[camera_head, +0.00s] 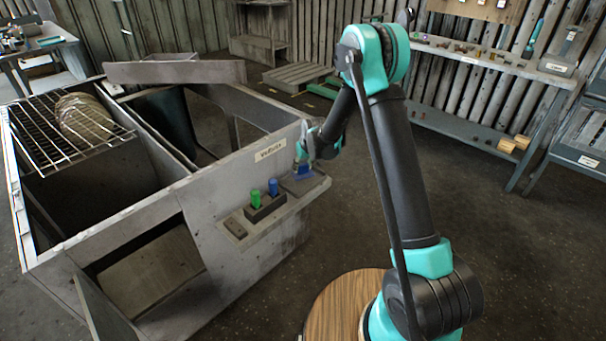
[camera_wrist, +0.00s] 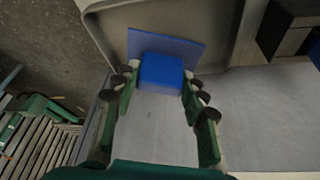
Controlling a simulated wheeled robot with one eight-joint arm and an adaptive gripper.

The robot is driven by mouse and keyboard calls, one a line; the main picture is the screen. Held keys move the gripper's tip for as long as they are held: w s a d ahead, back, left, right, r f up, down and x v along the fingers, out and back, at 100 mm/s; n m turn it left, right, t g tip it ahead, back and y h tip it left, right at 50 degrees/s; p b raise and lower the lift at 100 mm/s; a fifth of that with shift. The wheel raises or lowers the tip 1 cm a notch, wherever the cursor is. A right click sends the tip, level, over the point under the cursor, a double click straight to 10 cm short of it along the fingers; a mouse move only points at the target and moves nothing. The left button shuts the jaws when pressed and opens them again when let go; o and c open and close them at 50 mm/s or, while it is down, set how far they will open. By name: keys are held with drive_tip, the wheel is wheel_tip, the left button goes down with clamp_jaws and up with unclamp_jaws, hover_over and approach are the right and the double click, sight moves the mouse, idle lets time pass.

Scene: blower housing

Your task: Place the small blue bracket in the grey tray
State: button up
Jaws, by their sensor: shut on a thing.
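The small blue bracket (camera_head: 303,170) is held between the fingers of my gripper (camera_head: 304,154). In the wrist view the bracket (camera_wrist: 161,71) shows a block between the fingertips and a flat plate beyond it. My gripper (camera_wrist: 157,86) is shut on the block. The grey tray (camera_head: 318,186) sits at the right end of the ledge on the housing, under my gripper. Its rim (camera_wrist: 237,30) shows around the bracket in the wrist view. The bracket is over or within the tray; I cannot tell whether it touches the tray floor.
A green cylinder (camera_head: 256,199) and a blue cylinder (camera_head: 273,187) stand in a dark holder left of the tray. A small grey box (camera_head: 236,227) lies at the ledge's left end. The housing wall (camera_head: 225,195) rises behind the ledge. Open floor lies to the right.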

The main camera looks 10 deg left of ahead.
sight(304, 171)
drive_tip(key=shift+f, duration=1.95)
drive_tip(key=o, duration=1.2)
drive_tip(key=shift+f, duration=0.15)
